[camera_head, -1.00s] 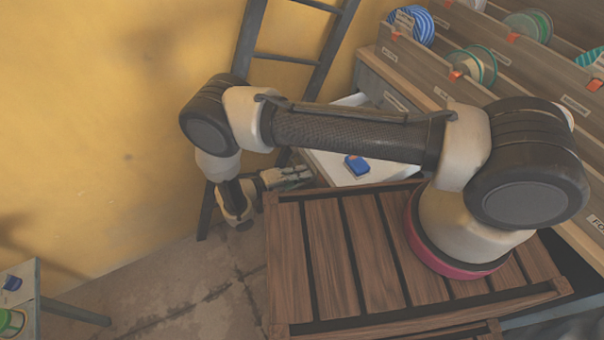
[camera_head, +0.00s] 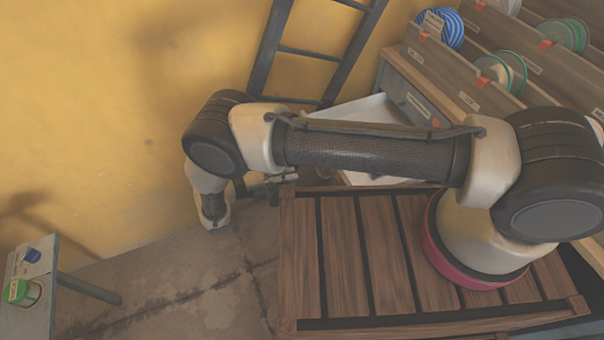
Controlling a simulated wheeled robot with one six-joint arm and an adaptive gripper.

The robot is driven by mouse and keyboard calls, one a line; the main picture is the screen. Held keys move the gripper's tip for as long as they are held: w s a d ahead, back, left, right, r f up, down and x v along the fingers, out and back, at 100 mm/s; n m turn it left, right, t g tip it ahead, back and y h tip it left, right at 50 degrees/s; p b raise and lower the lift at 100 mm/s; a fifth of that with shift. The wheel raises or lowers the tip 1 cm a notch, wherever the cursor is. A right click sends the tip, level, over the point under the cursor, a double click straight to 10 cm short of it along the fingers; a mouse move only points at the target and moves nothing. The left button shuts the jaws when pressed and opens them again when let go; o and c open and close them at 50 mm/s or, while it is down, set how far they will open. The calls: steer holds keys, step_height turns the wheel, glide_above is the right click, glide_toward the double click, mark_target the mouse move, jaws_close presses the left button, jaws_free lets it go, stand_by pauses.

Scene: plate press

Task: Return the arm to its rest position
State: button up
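My arm reaches left from its round base on the slatted wooden platform (camera_head: 337,262). It bends down at the elbow on the left. The wrist hangs low beside the platform's left end, over the floor. My gripper (camera_head: 276,184) points right, near the platform's far left corner and below the upper arm. It is small, dark and partly hidden, so I cannot tell whether its fingers are open or shut. I see nothing held in it.
A white open drawer (camera_head: 362,112) lies behind my arm, below racks holding a blue coil (camera_head: 447,28) and green spools (camera_head: 508,72). A dark ladder (camera_head: 268,50) leans on the yellow wall. A small table (camera_head: 40,302) carries a green round item (camera_head: 20,291) and a blue one.

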steer(key=shift+s+a+r, duration=0.15)
steer(key=shift+s+a, duration=0.1)
steer(key=shift+a, duration=0.3)
